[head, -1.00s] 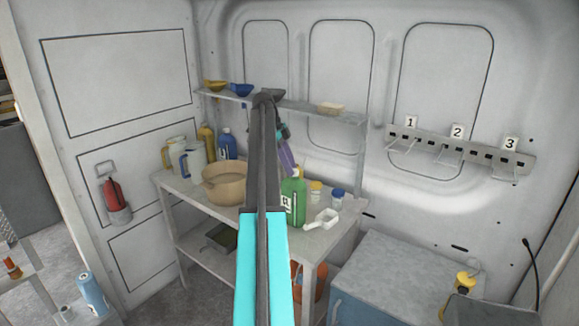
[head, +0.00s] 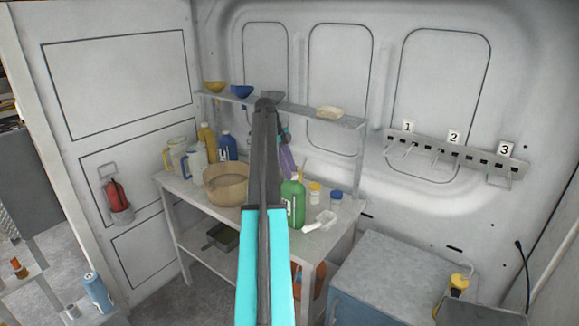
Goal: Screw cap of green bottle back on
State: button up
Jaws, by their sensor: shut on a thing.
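The green bottle (head: 293,205) stands upright on the workbench, right of the tan pot, with a white label on its front. My arm crosses the middle of the head view and hides part of the bottle's left side.
The tan pot (head: 226,186) stands left of the bottle. A white scoop (head: 321,222), a yellow-lidded jar (head: 315,194) and a blue-lidded jar (head: 336,200) stand close on its right. Jugs and a blue bottle (head: 227,147) are behind. A shelf (head: 348,122) with funnels hangs above.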

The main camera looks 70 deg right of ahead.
jog(key=shift+r+p, duration=0.1)
jog(key=shift+p, duration=0.75)
jog(key=shift+m, duration=0.3)
jog(key=o, duration=1.4)
